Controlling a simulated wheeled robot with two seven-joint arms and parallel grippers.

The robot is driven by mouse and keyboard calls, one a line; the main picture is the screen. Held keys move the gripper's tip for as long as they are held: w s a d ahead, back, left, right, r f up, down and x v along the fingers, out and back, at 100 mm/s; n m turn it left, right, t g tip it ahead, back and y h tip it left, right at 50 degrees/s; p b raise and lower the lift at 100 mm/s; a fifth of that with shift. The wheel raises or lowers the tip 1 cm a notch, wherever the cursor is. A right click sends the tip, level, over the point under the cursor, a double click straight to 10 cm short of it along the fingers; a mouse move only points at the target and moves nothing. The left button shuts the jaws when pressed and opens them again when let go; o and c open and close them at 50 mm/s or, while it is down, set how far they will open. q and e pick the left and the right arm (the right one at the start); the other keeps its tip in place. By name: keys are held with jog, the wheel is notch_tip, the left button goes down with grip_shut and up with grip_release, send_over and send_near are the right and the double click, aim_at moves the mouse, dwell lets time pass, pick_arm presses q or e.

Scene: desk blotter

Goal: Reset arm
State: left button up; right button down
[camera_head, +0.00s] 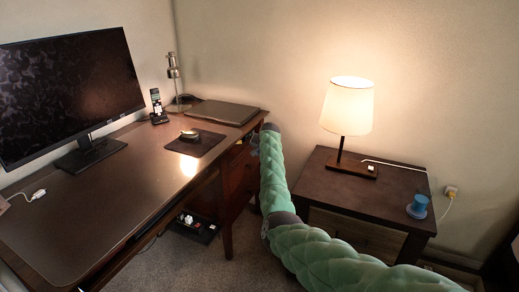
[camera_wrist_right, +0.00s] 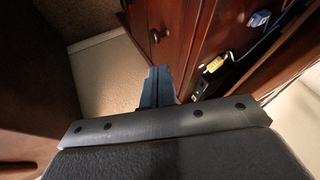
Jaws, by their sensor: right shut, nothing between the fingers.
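My right arm, in green padding, comes in from the lower right of the head view and reaches up to the desk's right end. Its gripper cannot be made out clearly there. In the right wrist view, my right gripper (camera_wrist_right: 157,84) has its two dark blue-grey fingers together with nothing between them. The fingers are in front of a brown wooden cabinet (camera_wrist_right: 185,30) with a round knob (camera_wrist_right: 160,35). Whether they touch it I cannot tell. My left gripper is not in view.
The desk (camera_head: 120,175) carries a monitor (camera_head: 75,85), phone (camera_head: 157,105), closed laptop (camera_head: 222,111) and mouse mat (camera_head: 205,145). Right of my arm stands a nightstand (camera_head: 325,185) with a lit lamp (camera_head: 348,105) and blue object (camera_head: 418,205). A power strip (camera_head: 196,226) hangs under the desk.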

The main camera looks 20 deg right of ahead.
jog(key=shift+v, duration=1.45)
